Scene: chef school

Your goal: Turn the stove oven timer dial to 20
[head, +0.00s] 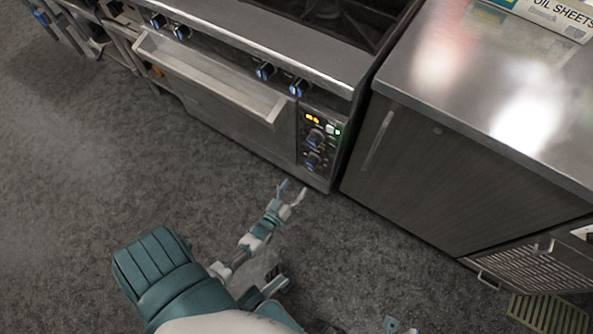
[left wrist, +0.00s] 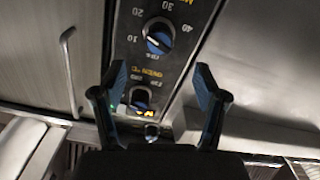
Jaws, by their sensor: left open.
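The stove oven (head: 235,80) stands at the top of the head view, with a dark control panel at its right front. The timer dial (head: 312,160) is the lower knob there. In the left wrist view the timer dial (left wrist: 158,35) is a dark round knob with a blue part, ringed by 10, 20, 30 and 40; I cannot read its setting surely. My left gripper (head: 291,192) is open and empty, in front of the panel and apart from the dial. Its fingers (left wrist: 161,80) frame the lower panel in the wrist view. Pale tips at the bottom edge may be my right gripper (head: 400,327).
An oven door handle (head: 210,80) juts out left of the panel. A steel-topped cabinet (head: 450,170) stands on the right. The floor (head: 90,160) at left is clear.

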